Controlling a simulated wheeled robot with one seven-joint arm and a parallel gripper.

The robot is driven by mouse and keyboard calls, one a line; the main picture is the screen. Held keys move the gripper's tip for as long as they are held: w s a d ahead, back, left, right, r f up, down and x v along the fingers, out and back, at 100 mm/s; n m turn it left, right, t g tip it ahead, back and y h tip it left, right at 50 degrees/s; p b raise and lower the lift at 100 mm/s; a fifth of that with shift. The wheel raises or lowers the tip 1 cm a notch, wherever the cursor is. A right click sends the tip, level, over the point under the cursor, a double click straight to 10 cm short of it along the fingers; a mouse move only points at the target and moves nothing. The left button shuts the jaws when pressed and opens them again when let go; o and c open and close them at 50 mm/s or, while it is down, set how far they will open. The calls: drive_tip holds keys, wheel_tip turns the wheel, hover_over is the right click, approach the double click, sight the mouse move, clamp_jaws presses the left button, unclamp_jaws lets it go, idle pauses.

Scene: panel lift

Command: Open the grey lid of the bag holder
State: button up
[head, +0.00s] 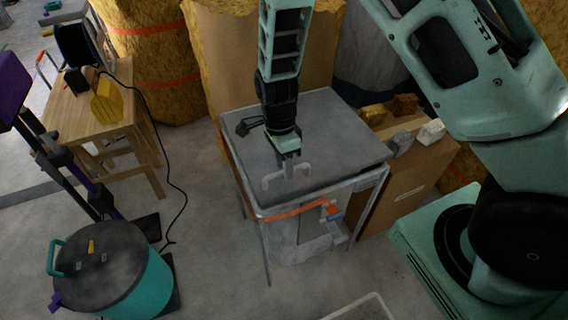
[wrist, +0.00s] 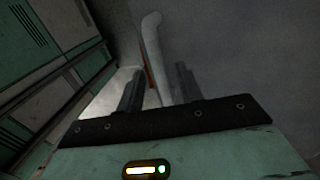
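The bag holder is a grey metal frame (head: 375,192) with a flat grey lid (head: 335,135) lying closed on top. A pale grey handle (head: 268,183) stands up near the lid's front edge. It also shows in the wrist view (wrist: 153,45), running between my fingers. My gripper (head: 290,163) points down at the handle from above. In the wrist view my gripper (wrist: 160,88) has its two dark fingers apart, one on each side of the handle bar, with small gaps visible. The handle's lower part is hidden by the gripper body in the wrist view.
An orange strap (head: 290,212) runs around the holder's front. A cardboard box (head: 405,180) with stone-like lumps stands close on the right. A teal bucket (head: 145,285) and a wooden table (head: 100,125) are at left. Bare floor (head: 215,240) lies in front.

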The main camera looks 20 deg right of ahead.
drive_tip(key=shift+f, duration=0.1)
clamp_jaws()
